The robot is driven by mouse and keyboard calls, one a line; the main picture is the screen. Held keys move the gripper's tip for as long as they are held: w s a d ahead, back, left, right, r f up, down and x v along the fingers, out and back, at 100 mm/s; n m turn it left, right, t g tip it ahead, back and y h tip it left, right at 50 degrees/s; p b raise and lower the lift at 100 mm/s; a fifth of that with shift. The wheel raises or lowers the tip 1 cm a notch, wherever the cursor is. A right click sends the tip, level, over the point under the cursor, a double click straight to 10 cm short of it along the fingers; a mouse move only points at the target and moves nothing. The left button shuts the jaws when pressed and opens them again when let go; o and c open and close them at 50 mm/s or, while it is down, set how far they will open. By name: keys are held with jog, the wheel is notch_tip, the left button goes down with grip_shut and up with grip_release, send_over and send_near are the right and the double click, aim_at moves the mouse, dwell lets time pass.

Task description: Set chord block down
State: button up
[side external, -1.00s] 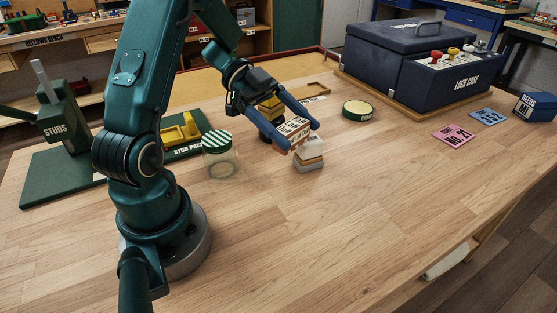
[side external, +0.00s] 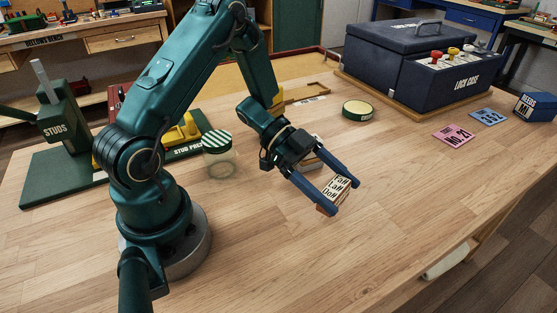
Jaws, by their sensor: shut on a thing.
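The chord block (side external: 338,190) is a small wooden block with a pale lettered face reading something like "Fa#, La#, Do#". My gripper (side external: 337,193) is shut on it, with one blue finger on each side. The block is tilted and sits over the bare middle of the table, right of my arm. It seems to be close above the wood, but I cannot tell whether it touches.
A glass jar with a striped lid (side external: 217,142) stands left of my gripper. A round green tin (side external: 357,110), the blue lock case (side external: 455,84), a pink card (side external: 453,135) and a blue card (side external: 488,117) lie farther back. The table's front right is clear.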

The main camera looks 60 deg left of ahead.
aim_at(333, 200)
jog(key=shift+f, duration=1.4)
jog(key=shift+f, duration=0.15)
jog(key=o, duration=1.1)
